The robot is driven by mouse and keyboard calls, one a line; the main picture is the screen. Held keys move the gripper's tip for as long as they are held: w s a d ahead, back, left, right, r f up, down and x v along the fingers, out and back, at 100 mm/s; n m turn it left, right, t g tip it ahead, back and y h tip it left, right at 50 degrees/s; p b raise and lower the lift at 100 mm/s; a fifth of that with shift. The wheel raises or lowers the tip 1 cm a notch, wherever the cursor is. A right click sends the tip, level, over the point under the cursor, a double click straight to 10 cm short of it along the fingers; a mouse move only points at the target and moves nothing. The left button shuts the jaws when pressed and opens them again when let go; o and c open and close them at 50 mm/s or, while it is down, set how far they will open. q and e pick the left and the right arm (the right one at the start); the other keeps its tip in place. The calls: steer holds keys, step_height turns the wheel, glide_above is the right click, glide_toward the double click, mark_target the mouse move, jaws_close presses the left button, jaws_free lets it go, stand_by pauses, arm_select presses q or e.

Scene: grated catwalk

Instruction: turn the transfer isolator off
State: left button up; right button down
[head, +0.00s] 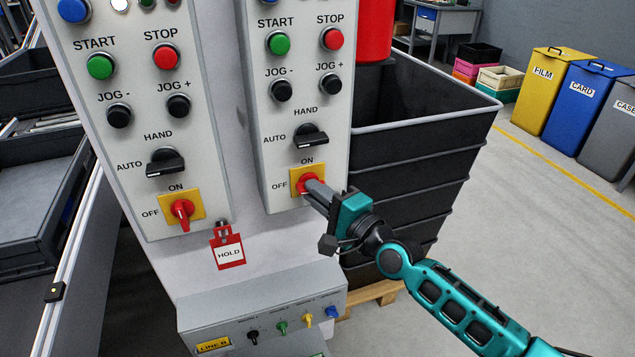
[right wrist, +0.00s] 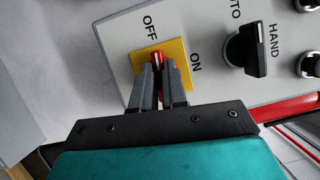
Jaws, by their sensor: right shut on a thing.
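Two grey control panels stand side by side in the head view, each with a red isolator handle on a yellow ON/OFF plate. My right gripper (head: 313,188) is shut on the red handle (head: 303,185) of the right panel, in front of its yellow plate (head: 309,169). In the right wrist view both fingers close around this handle (right wrist: 156,60), and its white mark appears to point toward OFF. The left panel's red handle (head: 182,211) stands upright, in line with ON. No name label for either isolator shows. My left gripper is not in view.
A red HOLD tag (head: 229,252) hangs between the panels. A grey box (head: 262,312) with small coloured switches sits below. Black selector knobs (head: 310,135) are just above the plates.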

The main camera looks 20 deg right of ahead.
arm_select(q)
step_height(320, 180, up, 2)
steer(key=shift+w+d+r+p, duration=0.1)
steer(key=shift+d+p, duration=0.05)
steer(key=shift+p, duration=0.5)
arm_select(e)
steer(key=shift+n+g, duration=0.3)
steer(key=shift+n, duration=0.4)
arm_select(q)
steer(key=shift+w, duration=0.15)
arm_select(e)
steer(key=c, duration=1.2)
jaws_free()
steer(key=shift+o, duration=0.2)
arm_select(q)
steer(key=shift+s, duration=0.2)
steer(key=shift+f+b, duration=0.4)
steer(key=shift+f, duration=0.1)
arm_select(e)
steer(key=v, duration=1.2)
steer(key=shift+s, duration=0.4)
